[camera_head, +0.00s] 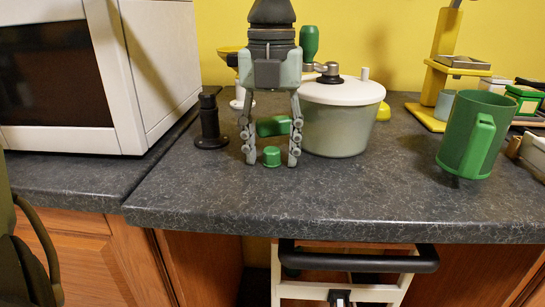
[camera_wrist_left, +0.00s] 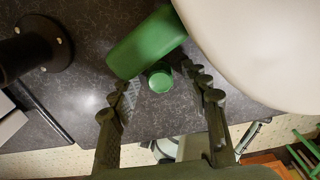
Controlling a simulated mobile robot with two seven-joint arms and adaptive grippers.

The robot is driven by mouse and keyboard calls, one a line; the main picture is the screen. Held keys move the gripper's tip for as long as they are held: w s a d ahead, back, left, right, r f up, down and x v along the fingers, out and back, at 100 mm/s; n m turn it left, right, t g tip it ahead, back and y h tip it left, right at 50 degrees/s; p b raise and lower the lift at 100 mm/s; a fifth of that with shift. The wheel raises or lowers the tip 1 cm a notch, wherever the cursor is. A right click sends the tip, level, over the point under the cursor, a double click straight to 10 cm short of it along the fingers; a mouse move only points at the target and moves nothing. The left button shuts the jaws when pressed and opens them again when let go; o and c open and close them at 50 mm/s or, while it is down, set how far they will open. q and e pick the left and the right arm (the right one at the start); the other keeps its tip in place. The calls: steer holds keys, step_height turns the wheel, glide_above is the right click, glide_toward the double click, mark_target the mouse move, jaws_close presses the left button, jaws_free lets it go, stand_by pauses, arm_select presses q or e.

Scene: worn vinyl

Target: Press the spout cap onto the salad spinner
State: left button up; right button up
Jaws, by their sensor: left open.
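The salad spinner (camera_head: 335,130) is a grey-green pot with a white lid and a crank; its lid (camera_wrist_left: 255,45) fills the upper right of the left wrist view. A small round green cap (camera_head: 271,157) appears to sit on the counter left of the pot and also shows in the wrist view (camera_wrist_left: 160,79). A larger green piece (camera_head: 273,126) lies sideways above it in the picture, reaching toward the pot; I cannot tell if it is attached. My left gripper (camera_head: 270,160) points down, open, its fingertips on either side of the small cap, apparently not touching it. My right gripper is out of view.
A black stand (camera_head: 210,122) is left of the gripper, near a white microwave (camera_head: 95,75). A green mug (camera_head: 471,135) and a yellow stand (camera_head: 435,90) are on the right. The dark counter (camera_head: 330,195) is clear in front.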

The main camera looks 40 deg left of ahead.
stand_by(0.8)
arm_select(q)
jaws_close()
